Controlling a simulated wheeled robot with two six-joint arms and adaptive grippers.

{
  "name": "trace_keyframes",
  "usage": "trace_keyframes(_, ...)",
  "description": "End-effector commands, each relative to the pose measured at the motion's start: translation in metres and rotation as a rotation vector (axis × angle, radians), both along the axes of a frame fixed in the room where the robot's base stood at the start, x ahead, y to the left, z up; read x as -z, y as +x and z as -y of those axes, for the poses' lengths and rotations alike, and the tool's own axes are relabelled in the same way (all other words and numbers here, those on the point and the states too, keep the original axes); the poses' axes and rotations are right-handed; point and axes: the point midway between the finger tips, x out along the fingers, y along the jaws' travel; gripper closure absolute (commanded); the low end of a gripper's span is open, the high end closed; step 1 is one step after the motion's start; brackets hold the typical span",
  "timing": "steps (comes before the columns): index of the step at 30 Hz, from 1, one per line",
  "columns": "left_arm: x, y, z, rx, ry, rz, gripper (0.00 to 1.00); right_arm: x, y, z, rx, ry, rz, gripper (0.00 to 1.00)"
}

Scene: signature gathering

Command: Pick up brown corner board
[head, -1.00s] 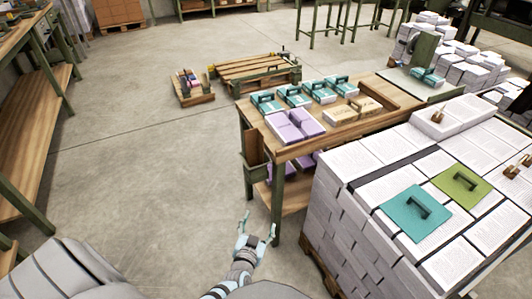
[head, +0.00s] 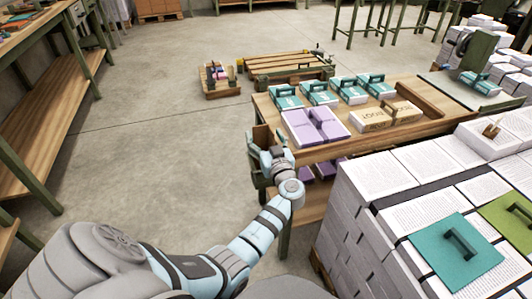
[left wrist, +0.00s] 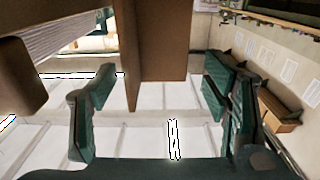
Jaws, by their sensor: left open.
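The brown corner board (head: 262,136) stands upright at the left end of the wooden table, in a green holder. Its lower part is hidden behind my left gripper (head: 276,158). In the left wrist view, the board (left wrist: 158,45) comes down from the top between the two green fingers of my left gripper (left wrist: 160,85). The gripper is open. Gaps show on both sides of the board, and the fingers do not appear to touch it. My right gripper is not in view.
The wooden table (head: 330,152) holds teal-strapped bundles (head: 319,93), purple stacks (head: 315,125) and a cardboard box (head: 385,116). A tall paper stack (head: 375,175) with a teal handled plate (head: 456,250) stands at the right. Open floor (head: 165,150) lies left of the table.

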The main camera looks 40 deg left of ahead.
Motion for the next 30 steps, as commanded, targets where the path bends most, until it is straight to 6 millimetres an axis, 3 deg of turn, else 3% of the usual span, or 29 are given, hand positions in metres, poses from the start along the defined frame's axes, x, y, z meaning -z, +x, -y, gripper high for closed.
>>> trace_keyframes(1,0.005,0.002,-0.008,0.001,0.003,0.003,0.31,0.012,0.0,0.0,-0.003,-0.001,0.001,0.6)
trace_keyframes(3,0.005,0.006,-0.014,0.005,0.0,0.001,0.31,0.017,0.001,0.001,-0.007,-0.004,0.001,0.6)
trace_keyframes(10,0.001,0.007,-0.018,0.005,0.001,-0.001,0.31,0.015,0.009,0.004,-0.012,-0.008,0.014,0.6)
trace_keyframes(21,0.001,0.006,-0.018,0.003,0.0,-0.001,0.88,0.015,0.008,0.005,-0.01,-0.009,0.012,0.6)
trace_keyframes(30,-0.003,0.006,-0.018,0.004,-0.002,-0.001,0.88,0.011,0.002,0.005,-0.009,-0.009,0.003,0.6)
